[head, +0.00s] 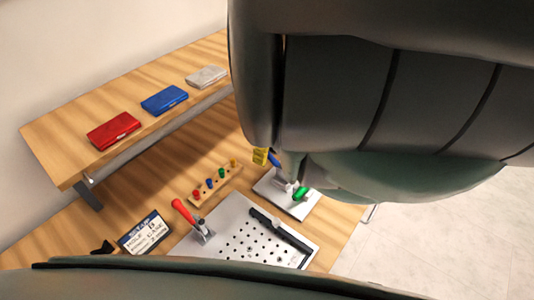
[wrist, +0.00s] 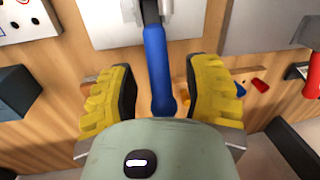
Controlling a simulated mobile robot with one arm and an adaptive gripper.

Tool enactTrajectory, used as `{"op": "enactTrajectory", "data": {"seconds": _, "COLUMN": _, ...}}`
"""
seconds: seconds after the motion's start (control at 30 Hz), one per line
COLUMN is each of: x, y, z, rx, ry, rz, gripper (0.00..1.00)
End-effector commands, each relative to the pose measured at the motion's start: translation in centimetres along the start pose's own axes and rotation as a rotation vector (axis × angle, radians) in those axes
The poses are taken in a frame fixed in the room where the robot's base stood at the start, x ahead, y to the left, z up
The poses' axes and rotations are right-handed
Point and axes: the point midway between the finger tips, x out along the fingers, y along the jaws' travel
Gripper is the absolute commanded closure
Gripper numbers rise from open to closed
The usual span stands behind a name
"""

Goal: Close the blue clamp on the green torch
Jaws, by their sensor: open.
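The blue clamp's handle (head: 274,159) rises above a small white plate (head: 272,186), partly hidden behind my arm in the head view. The green torch (head: 301,193) lies at the clamp's base on that plate; I cannot make it out in the wrist view. In the wrist view the blue handle (wrist: 157,65) runs between the two yellow pads of my gripper (wrist: 160,95), with visible gaps on both sides. My gripper is open around the handle. One yellow finger also shows in the head view (head: 260,156). Whether the clamp presses on the torch is hidden.
A perforated plate (head: 232,253) with a red-handled clamp (head: 183,212) and a black bar (head: 280,231) lies nearby. A peg rack (head: 220,184) and a sign (head: 145,232) stand beside it. A raised shelf (head: 70,152) holds red, blue and grey cases.

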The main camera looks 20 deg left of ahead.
Motion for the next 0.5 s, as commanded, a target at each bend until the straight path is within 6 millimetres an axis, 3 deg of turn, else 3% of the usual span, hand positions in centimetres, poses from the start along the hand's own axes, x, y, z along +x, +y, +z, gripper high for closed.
{"op": "enactTrajectory", "data": {"seconds": 0.13, "x": 0.0, "y": -0.03, "z": 0.0, "rx": 0.0, "ry": 0.0, "rz": -0.001, "gripper": 0.51}}
{"op": "enactTrajectory", "data": {"seconds": 0.17, "x": 0.0, "y": -0.03, "z": 0.0, "rx": 0.0, "ry": 0.0, "rz": -0.001, "gripper": 0.47}}
{"op": "enactTrajectory", "data": {"seconds": 0.5, "x": 0.02, "y": -0.05, "z": 0.02, "rx": 0.0, "ry": -0.001, "rz": -0.002, "gripper": 0.82}}
